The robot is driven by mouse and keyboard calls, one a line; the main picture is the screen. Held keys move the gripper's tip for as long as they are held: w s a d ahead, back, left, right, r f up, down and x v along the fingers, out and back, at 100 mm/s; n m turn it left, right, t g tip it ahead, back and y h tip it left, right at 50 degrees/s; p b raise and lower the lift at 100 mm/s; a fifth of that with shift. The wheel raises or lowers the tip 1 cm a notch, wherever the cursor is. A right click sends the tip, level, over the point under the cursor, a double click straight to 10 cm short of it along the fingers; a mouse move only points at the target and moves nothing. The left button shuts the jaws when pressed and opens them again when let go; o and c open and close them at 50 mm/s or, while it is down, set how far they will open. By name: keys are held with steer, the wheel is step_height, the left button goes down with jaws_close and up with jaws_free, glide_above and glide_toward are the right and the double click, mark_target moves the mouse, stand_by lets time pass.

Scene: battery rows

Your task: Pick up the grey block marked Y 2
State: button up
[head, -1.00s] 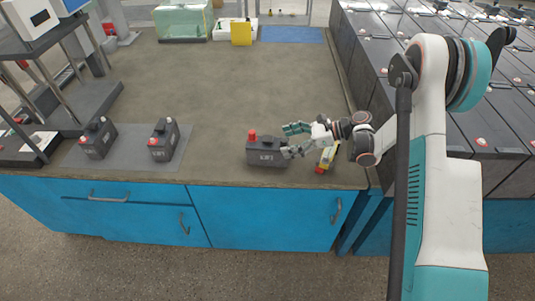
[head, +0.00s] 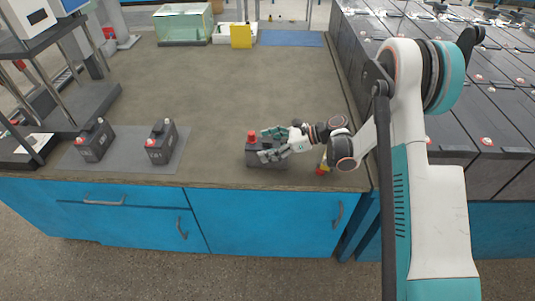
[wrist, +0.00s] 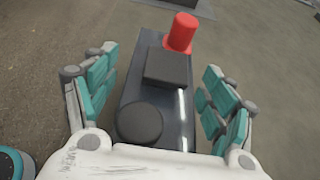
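A dark grey block (head: 252,159) with a red post on top stands upright near the front edge of the bench. The marking on its front face is now mostly covered by my fingers and cannot be read. My gripper (head: 268,146) reaches in from the right, with a finger on each side of this block. In the wrist view, the block (wrist: 152,102) lies between the open fingers of my gripper (wrist: 160,65). A gap shows on the left side; the right fingers are closer, and contact cannot be told.
Two similar dark blocks, a left one (head: 93,143) and a right one (head: 160,145), stand on a grey mat (head: 127,160) to the left. A small yellow and red item (head: 322,168) lies under my wrist. Rows of dark batteries (head: 455,110) fill the right. The bench middle is clear.

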jaws_close()
steer(key=shift+r, duration=0.15)
